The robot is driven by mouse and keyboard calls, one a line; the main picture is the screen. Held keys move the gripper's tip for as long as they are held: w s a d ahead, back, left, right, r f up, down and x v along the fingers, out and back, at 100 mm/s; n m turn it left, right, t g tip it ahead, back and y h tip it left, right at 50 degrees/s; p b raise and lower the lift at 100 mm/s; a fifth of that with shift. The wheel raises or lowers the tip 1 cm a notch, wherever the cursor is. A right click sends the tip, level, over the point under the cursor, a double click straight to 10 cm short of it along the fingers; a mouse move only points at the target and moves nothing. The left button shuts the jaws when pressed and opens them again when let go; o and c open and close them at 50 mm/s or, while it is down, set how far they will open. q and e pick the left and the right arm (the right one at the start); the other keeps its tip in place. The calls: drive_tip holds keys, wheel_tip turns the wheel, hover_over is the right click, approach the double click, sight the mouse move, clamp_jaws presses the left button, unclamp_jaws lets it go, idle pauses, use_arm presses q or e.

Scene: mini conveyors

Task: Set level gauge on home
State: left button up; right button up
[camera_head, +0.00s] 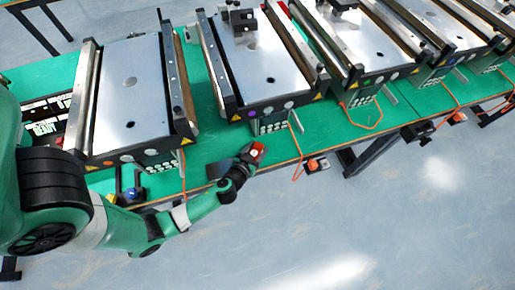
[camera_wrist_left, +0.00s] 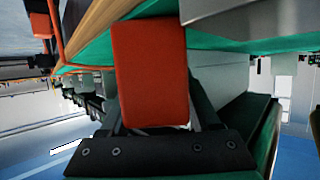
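A red block (camera_wrist_left: 150,75), which looks like the level gauge, sits between the fingers of my left gripper (camera_wrist_left: 155,120) in the left wrist view. The fingers flank its lower part and appear closed on it. In the head view my left gripper (camera_head: 249,158) is at the front edge of the green table, with the red gauge (camera_head: 257,150) at its tip. I cannot tell whether the gauge touches the table. A dark flat patch (camera_head: 219,168) lies just left of the gripper; I cannot tell whether it is the home. My right gripper is not in view.
Several mini conveyors stand in a row on the green table (camera_head: 208,148), the nearest being a metal-topped one (camera_head: 130,95) and another to its right (camera_head: 265,70). Orange cables (camera_head: 297,150) hang over the front edge. The floor in front is open.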

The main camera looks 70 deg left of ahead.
use_arm(q)
drive_tip(key=shift+o, duration=0.7)
drive_tip(key=shift+r+p, duration=0.3)
drive_tip(key=v, duration=1.2)
